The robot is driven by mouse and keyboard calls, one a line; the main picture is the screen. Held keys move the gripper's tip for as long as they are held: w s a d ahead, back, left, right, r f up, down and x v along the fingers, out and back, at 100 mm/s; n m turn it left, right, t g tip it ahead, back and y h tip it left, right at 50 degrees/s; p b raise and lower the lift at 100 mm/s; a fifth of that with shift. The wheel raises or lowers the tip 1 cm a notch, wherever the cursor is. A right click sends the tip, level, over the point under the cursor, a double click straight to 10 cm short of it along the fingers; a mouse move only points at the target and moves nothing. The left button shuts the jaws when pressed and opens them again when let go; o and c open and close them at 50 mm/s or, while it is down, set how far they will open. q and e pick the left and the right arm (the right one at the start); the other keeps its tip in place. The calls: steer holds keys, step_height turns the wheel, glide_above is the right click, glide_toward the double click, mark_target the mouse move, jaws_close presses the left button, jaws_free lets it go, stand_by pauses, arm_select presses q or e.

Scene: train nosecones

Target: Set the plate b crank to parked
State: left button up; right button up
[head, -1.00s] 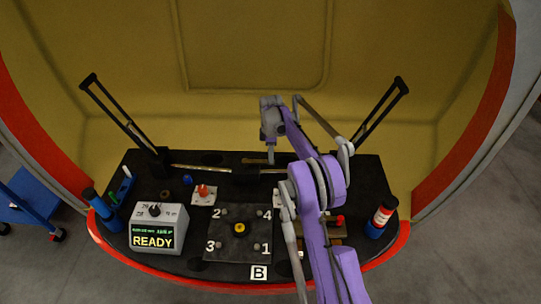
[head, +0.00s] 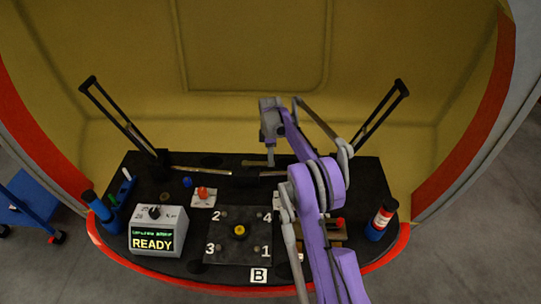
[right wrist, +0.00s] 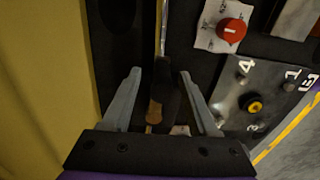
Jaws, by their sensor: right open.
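Plate B (head: 235,256) is a dark square plate at the front middle of the black table, with corner knobs numbered 1 to 4 and a yellow hub (head: 239,231) at its centre. A white B label (head: 258,275) lies at its front. No crank arm can be made out on it. Plate B also shows at the right of the right wrist view (right wrist: 232,82). My right gripper (head: 270,164) is open at the back middle of the table, apart from plate B. In the right wrist view its spread fingers (right wrist: 160,72) stand either side of a dark block with a brown part (right wrist: 155,112), not clasping it.
A grey box (head: 157,231) with a dial and READY screen stands front left. A red knob on a white plate (head: 203,195) sits behind plate B. A red-and-blue bottle (head: 379,220) stands at the right edge. My right arm covers part of the table's right side.

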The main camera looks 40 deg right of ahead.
step_height(320, 180, up, 11)
steer(key=shift+f+p, duration=0.1)
steer(key=shift+p, duration=0.2)
stand_by(0.4)
steer(key=shift+a, duration=0.15)
steer(key=s+a+r+m+t+p, duration=0.1)
steer(key=s+a+r+m, duration=0.25)
steer(key=s+a, duration=0.35)
steer(key=s+a+r+m+t, duration=0.15)
steer(key=s+a+r, duration=0.3)
steer(key=a, duration=0.45)
steer(key=s+a+f+m+t, duration=0.1)
steer(key=s+a+f+m, duration=0.1)
steer(key=s, duration=0.5)
steer(key=s+a+f+m+t, duration=0.1)
steer(key=s+a+f+m, duration=0.1)
steer(key=s+a, duration=0.3)
steer(key=s+a+f+m+t+p, duration=0.1)
steer(key=s+a, duration=0.3)
steer(key=s, duration=0.5)
steer(key=shift+a+f+m, duration=0.15)
steer(key=shift+f+m, duration=0.25)
steer(key=shift+f, duration=0.4)
